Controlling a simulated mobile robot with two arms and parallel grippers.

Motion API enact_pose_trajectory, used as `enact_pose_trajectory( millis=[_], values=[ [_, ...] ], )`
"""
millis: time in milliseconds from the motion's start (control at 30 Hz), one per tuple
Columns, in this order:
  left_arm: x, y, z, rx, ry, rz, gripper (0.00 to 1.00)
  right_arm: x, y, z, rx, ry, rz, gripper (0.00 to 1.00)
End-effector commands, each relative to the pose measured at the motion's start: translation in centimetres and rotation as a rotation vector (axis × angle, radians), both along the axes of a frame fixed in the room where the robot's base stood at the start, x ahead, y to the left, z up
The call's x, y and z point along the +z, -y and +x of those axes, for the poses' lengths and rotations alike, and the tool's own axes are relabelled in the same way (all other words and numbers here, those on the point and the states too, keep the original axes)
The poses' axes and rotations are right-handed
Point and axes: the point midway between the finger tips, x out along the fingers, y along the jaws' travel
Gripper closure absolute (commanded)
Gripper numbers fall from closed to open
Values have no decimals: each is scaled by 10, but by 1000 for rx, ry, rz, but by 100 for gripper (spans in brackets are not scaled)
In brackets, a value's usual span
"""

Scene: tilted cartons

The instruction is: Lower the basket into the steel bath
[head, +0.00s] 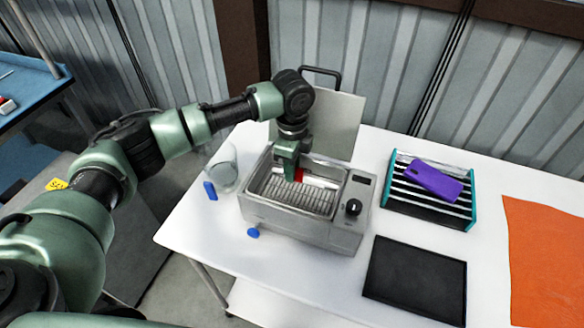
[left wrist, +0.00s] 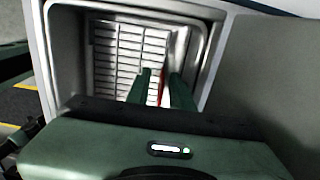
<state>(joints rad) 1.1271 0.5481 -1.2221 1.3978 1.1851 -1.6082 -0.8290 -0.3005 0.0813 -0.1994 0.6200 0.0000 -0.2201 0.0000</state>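The steel bath (head: 305,232) stands on the white table, with its control knob and dark display at its right end. The wire basket (head: 288,197) is down inside the bath's well, below the rim. Its slatted bottom also shows in the left wrist view (left wrist: 122,48). A red part (head: 299,175), seemingly its handle, rises at the well's back. My left gripper (head: 292,173) points down into the well. In the left wrist view its fingers stand apart on either side of the red part (left wrist: 161,88), with a small gap showing. My right gripper is not in view.
A clear beaker (head: 223,168) and a blue object (head: 210,190) stand left of the bath. A grey panel (head: 340,125) stands behind it. To the right are a teal-ended rack (head: 400,207) with a purple phone-like object (head: 435,180), a black mat (head: 415,280) and an orange sheet (head: 545,245).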

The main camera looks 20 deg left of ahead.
Motion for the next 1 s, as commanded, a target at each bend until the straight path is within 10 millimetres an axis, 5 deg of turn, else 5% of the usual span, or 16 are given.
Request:
enact_pose_trajectory(
  millis=[367,700,1000],
  values=[
    [8,0,3,1,12,-2,71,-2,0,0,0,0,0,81],
    [62,0,2,2,11,-2,71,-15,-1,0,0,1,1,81],
    [80,0,0,0,4,-1,71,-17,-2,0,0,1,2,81]
  ],
)
